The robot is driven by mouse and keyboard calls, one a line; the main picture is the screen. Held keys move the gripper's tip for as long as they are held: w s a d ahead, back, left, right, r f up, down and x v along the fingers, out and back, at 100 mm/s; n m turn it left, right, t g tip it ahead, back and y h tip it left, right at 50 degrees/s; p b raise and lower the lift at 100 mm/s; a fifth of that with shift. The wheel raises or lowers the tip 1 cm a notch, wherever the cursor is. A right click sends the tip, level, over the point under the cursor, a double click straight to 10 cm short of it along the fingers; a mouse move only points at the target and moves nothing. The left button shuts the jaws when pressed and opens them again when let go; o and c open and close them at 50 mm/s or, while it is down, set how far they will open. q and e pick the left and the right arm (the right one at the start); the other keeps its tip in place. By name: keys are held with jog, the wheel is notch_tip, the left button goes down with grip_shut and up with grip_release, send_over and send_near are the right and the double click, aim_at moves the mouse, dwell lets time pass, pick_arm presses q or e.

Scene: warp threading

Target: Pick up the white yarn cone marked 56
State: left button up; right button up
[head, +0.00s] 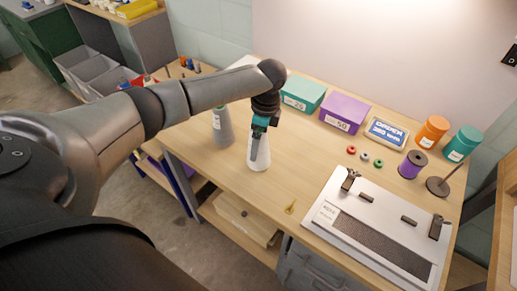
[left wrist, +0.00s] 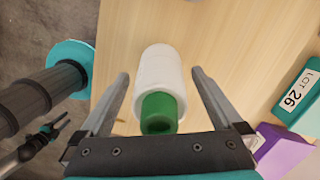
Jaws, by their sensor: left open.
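A white yarn cone (head: 259,158) stands upright on the wooden table near its front edge. In the left wrist view the white cone (left wrist: 160,68) shows from above with a green tip (left wrist: 160,112). Its marking cannot be read. My left gripper (head: 259,134) points down at the top of the cone. In the left wrist view its open fingers (left wrist: 160,75) lie on either side of the cone, with gaps showing. My right gripper (left wrist: 60,125) appears small at the lower left, away from the table; its jaw state is unclear.
A grey cone (head: 222,128) stands just left of the white one. A teal box (head: 304,94) and a purple box (head: 344,113) stand behind. A metal loom plate (head: 380,232) lies at the right, with a small brass item (head: 290,208) nearer. Bare table lies between.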

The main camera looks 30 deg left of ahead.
pick_arm(q)
jog(key=c, duration=1.5)
jog(key=shift+r, duration=0.1)
grip_shut()
